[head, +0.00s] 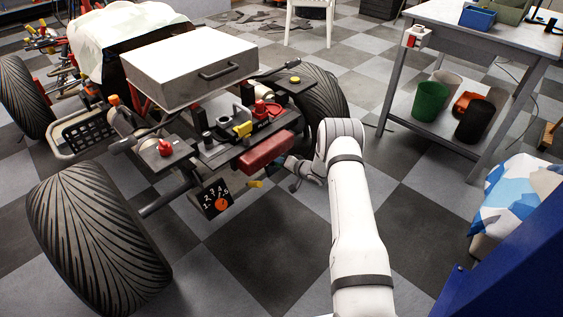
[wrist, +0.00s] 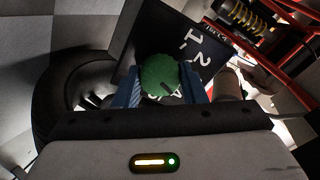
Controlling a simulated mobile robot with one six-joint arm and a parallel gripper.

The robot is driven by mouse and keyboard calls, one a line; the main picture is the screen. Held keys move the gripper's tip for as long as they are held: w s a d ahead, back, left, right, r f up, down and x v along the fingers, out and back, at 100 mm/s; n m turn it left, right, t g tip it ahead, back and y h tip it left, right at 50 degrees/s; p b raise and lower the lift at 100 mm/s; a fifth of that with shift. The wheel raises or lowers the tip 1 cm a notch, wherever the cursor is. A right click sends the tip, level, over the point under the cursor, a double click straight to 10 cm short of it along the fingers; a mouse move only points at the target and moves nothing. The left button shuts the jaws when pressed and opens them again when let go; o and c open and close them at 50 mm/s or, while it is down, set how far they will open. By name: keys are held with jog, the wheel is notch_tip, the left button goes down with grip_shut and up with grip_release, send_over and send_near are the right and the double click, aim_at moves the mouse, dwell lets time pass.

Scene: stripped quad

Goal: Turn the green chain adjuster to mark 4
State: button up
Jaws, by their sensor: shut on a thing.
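The green chain adjuster (wrist: 160,76) is a ridged round knob in the wrist view. My gripper (wrist: 161,84) is shut on it, with a blue finger on either side. A dark line on the knob's face points to the lower right in that view. The knob sits before a black plate (wrist: 205,66) with white numerals; 1 and 2 show above right, and a part-hidden mark below the knob is unclear. In the head view my gripper (head: 287,170) is low beside the quad's near end, and I cannot make out the green knob there.
An orange knob (head: 222,204) on a black plate numbered from 1 sits left of my gripper. A yellow piece (head: 256,184) sticks out between them. A red box (head: 265,152) is just above. The large front tyre (head: 95,240) stands at left. Checkered floor in front is clear.

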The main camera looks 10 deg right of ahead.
jog(key=shift+f+m+p, duration=0.1)
jog(key=shift+m+p, duration=0.2)
jog(key=shift+m, duration=0.8)
jog(key=shift+s, duration=0.1)
jog(key=o, duration=1)
jog(key=p+v, duration=0.2)
jog(key=v, duration=0.5)
jog(key=shift+s+d+r, duration=0.15)
jog(key=shift+s+r, duration=0.1)
